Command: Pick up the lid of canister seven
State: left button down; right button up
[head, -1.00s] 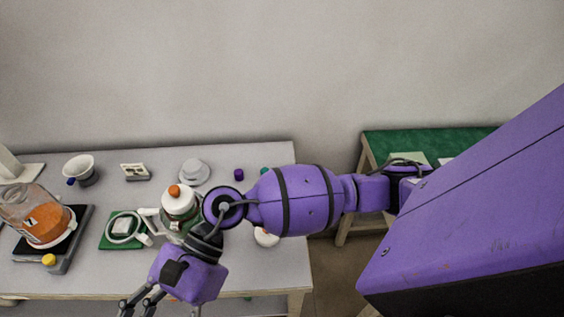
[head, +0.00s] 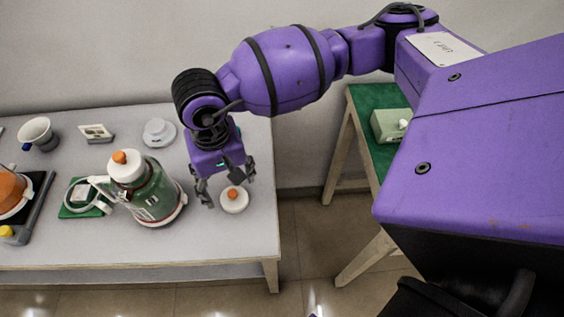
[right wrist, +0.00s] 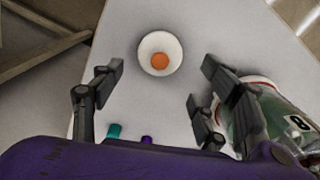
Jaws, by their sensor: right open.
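A round white lid with an orange knob (head: 234,203) lies on the grey table near its right end, apart from any canister. It also shows in the right wrist view (right wrist: 160,52), between and just beyond my fingertips. My right gripper (head: 228,186) is open and empty, pointing down above the table close to the lid, not closed on it. The green canister (head: 152,198) stands left of it with its own white, orange-knobbed top; its label seems to read 8 in the right wrist view (right wrist: 275,118). No seven is readable. My left gripper is not in view.
An orange-filled canister (head: 10,192) is cut off at the left edge. A white cup (head: 37,132), a small card stand (head: 96,133) and a white round piece (head: 158,131) stand behind. A green-topped table (head: 372,112) is at right, across a gap.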

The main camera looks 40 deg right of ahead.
aim_at(233, 191)
jog(key=f, duration=0.4)
jog(key=shift+s+d+f, duration=0.2)
jog(key=shift+s+f, duration=0.1)
jog(key=shift+f, duration=0.05)
jog(key=c, duration=0.9)
